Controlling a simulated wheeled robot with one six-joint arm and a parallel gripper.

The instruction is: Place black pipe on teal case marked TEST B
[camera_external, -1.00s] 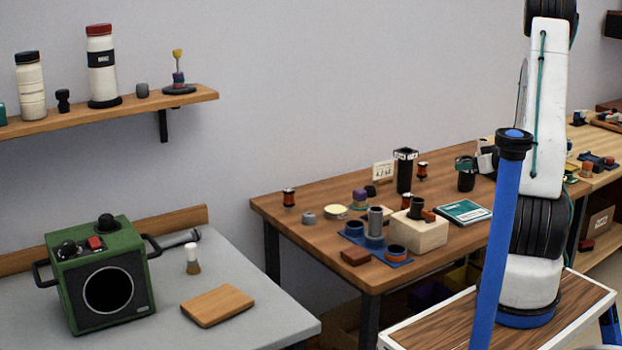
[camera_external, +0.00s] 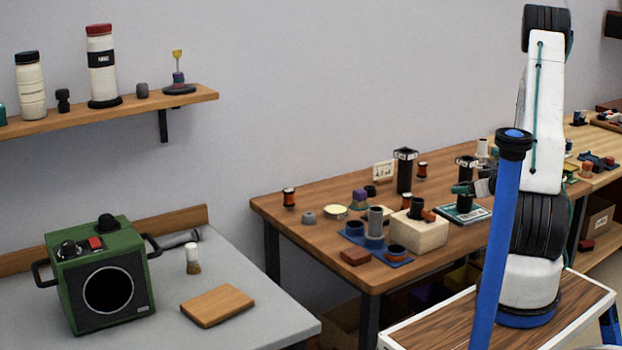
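The teal case (camera_external: 482,215) with a white label lies flat at the right of the brown table. The black pipe (camera_external: 465,203) is upright over it, and its lower end appears to touch the case top. My gripper (camera_external: 461,188), with teal fingers, reaches in from the right and is shut around the pipe's upper part. Its fingers hide part of the pipe, and the blue pole and my arm hide what lies to the right. The lettering on the case is too small to read.
A black square-capped post (camera_external: 466,162) rises just behind my gripper, and a similar one (camera_external: 404,172) stands to the left. A wooden block (camera_external: 423,236) and a blue tray (camera_external: 397,262) with cylinders are left of the case. A blue pole (camera_external: 493,240) crosses the foreground.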

